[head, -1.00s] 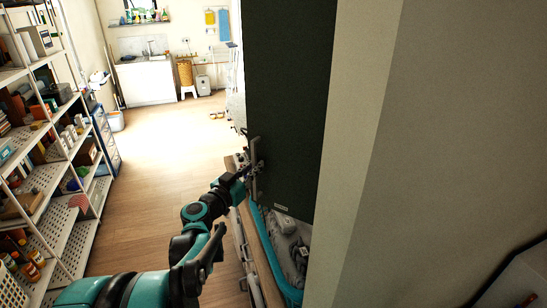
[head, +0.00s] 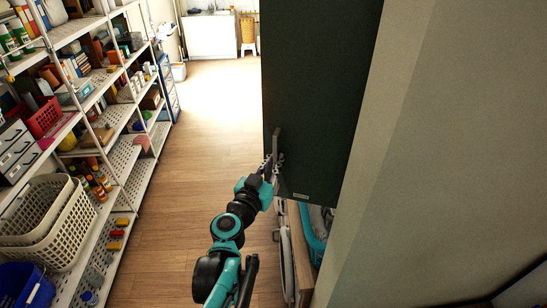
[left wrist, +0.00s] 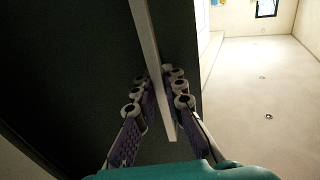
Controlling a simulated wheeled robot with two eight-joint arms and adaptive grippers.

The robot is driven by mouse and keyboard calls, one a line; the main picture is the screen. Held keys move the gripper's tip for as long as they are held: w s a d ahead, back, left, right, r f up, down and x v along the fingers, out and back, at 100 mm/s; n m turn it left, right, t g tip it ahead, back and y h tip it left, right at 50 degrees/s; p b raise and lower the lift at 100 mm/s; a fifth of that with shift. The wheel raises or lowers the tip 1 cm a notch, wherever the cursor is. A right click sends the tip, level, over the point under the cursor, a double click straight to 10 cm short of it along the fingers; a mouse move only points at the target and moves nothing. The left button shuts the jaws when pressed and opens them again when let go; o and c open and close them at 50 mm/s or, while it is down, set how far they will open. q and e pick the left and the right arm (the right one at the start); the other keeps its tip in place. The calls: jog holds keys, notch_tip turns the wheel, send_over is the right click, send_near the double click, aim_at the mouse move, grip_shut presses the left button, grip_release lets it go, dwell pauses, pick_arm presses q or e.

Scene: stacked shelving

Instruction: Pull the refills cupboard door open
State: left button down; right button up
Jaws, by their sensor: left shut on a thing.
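The dark green cupboard door (head: 318,100) stands upright right of centre in the head view, with a small pale label (head: 301,196) near its lower edge. Its upright bar handle (head: 277,143) is near the door's left edge. My left gripper (head: 271,167) is shut on the handle. In the left wrist view the fingers (left wrist: 160,92) lie on both sides of the pale handle bar (left wrist: 147,42), against the dark door face (left wrist: 85,60). I cannot tell how far the door stands open. My right gripper is not in view.
White perforated shelving (head: 128,165) with many goods lines the left side. A cream basket (head: 62,225) stands there. A teal container (head: 312,240) shows below the door. A beige wall (head: 440,130) fills the right. The wooden floor (head: 185,170) between is clear.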

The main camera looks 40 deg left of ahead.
aim_at(281, 124)
pick_arm(q)
jog(key=c, duration=1.6)
grip_release()
jog(key=shift+r, duration=5.05)
jog(key=shift+s+f, duration=0.1)
